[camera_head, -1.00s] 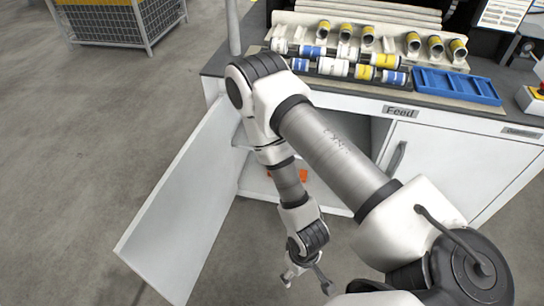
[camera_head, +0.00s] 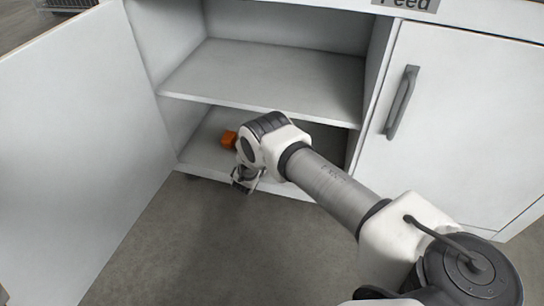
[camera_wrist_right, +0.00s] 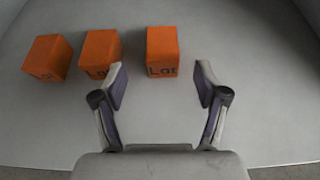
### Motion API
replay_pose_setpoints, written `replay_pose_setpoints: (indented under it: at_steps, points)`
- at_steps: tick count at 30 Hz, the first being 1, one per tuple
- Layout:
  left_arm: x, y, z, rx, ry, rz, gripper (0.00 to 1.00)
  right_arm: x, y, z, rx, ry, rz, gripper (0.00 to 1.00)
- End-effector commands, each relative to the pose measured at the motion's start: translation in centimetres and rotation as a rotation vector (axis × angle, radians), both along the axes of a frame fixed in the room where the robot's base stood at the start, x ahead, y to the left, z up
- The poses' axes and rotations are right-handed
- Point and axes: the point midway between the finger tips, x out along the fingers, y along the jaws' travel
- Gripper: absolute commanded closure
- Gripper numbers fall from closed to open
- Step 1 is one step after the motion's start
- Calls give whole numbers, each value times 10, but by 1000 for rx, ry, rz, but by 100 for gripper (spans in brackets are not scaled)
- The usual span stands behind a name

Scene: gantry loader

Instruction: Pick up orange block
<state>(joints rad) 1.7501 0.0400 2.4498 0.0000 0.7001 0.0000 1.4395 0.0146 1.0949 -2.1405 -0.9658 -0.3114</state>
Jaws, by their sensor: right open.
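Three orange blocks stand in a row on a pale surface in the right wrist view: a left block (camera_wrist_right: 48,58), a middle block (camera_wrist_right: 100,53) and a right block (camera_wrist_right: 162,51). Dark lettering shows on their near faces. My right gripper (camera_wrist_right: 160,68) is open and empty; the right block lies ahead, between the lines of its two fingers. The middle block is close to the left fingertip. In the head view some orange (camera_head: 229,140) shows on the lower shelf beside my right wrist, which hides the rest. My left gripper is out of view.
The cabinet has an upper shelf (camera_head: 262,75) just above my wrist and a lower shelf (camera_head: 204,148). An open white door (camera_head: 75,150) stands at left. A closed door with a handle (camera_head: 402,102) is at right.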

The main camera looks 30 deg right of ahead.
Motion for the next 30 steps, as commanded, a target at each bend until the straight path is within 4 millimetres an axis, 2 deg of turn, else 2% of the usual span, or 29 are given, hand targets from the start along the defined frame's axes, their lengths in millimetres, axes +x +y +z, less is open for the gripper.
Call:
replay_pose_setpoints:
  at_steps: [1, 5, 12, 20, 21, 26, 27, 30]
  points:
    - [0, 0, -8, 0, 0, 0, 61, 5, -5, -5, -6, -5, 1, 27]
    - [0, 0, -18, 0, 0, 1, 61, 15, -18, -11, -5, -5, 1, 27]
    - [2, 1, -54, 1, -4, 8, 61, 37, -49, -27, -4, -5, -2, 27]
    - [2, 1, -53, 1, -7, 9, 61, 43, -54, -23, -2, -1, 1, 27]
    - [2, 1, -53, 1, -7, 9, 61, 43, -54, -23, -2, -1, 0, 31]
    - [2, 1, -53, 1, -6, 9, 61, 42, -54, -23, -2, -1, 0, 87]
    - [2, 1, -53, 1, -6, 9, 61, 42, -54, -23, -2, -1, 0, 94]
    - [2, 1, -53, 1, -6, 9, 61, 42, -54, -23, -2, -1, 0, 94]
